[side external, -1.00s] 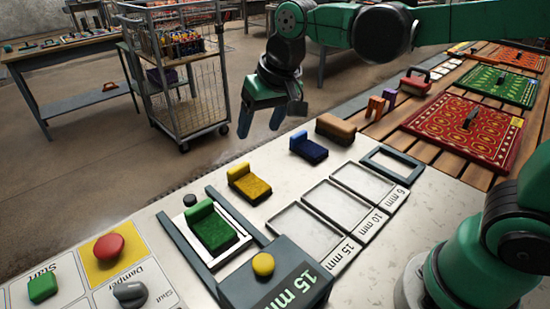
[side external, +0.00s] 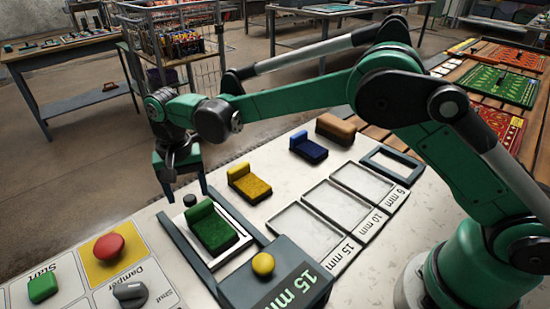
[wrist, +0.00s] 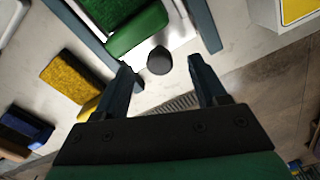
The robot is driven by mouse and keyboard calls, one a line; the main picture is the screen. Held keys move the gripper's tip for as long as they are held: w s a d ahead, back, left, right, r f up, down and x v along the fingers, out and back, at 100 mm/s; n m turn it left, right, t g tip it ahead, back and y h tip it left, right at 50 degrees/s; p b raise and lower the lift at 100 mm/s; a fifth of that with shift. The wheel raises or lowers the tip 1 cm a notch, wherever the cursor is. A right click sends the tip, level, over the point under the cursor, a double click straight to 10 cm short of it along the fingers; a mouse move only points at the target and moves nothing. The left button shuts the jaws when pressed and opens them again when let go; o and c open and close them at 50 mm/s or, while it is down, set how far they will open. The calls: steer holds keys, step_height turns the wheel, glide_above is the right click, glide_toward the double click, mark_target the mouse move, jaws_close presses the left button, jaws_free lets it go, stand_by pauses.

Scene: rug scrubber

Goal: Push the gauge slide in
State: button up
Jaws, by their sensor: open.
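The gauge slide (side external: 244,219) is a white-edged plate between two dark rails, with a green brush (side external: 211,229) lying on it. Its black round knob (side external: 190,201) stands at the far end. The gauge housing (side external: 290,282), with a yellow button and a "15 mm" display, is at the near end of the rails. My gripper (side external: 186,190) is open and points down over the knob end. In the wrist view the knob (wrist: 159,61) shows between the open fingertips (wrist: 160,67). I cannot tell whether either finger touches it.
A yellow brush (side external: 250,183), a blue brush (side external: 308,148) and a brown brush (side external: 335,129) lie on the bench right of the slide. A panel with a red button (side external: 109,246) and a grey knob (side external: 130,293) is at left.

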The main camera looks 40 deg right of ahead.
steer(key=shift+f, duration=0.85)
jaws_close()
stand_by(0.8)
